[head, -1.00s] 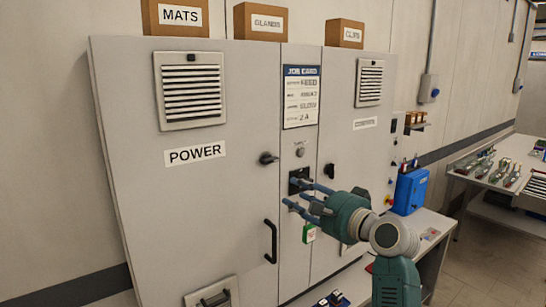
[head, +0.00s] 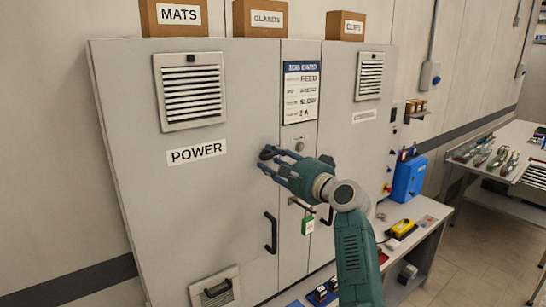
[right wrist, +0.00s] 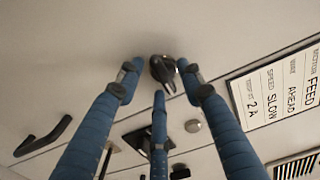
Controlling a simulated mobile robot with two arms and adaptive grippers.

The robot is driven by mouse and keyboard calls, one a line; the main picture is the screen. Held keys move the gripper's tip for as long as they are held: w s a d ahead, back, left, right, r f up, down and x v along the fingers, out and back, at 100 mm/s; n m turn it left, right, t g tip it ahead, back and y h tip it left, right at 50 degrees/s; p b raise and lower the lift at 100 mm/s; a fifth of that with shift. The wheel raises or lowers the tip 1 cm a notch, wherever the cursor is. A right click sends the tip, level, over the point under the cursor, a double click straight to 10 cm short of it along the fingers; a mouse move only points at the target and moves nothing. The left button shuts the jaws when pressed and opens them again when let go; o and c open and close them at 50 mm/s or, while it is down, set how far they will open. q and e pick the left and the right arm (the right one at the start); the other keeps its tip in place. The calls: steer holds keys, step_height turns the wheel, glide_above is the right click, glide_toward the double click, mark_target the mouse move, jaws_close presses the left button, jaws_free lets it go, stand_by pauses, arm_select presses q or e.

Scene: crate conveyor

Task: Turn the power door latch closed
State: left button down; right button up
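The power door latch (head: 267,152) is a small dark turning handle on the grey POWER door (head: 190,215), near its right edge. In the right wrist view the latch (right wrist: 163,70) sits between my fingertips, its lever slanting. My right gripper (head: 272,160) has its blue fingers at the latch, partly covering it in the head view. In the right wrist view my right gripper (right wrist: 161,82) is open, fingers spread around the latch with small gaps at the sides. Whether any finger touches it I cannot tell. My left gripper is not in view.
A black door handle (head: 271,233) is below the latch. A green tag (head: 308,225) hangs on the centre panel under the job card (head: 301,92). A bench (head: 425,240) with a blue box (head: 409,179) and a yellow control box (head: 402,228) stands at the right.

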steer(key=shift+w, duration=0.1)
jaws_close()
steer(key=n+b, duration=0.5)
steer(key=n, duration=0.2)
steer(key=n+b, duration=0.6)
steer(key=n, duration=0.2)
steer(key=shift+w+d+r+n, duration=0.1)
steer(key=shift+d+n, duration=0.1)
steer(key=shift+n, duration=0.1)
steer(key=shift+r+n+b, duration=0.1)
steer(key=shift+n+b, duration=0.35)
steer(key=shift+n, duration=0.65)
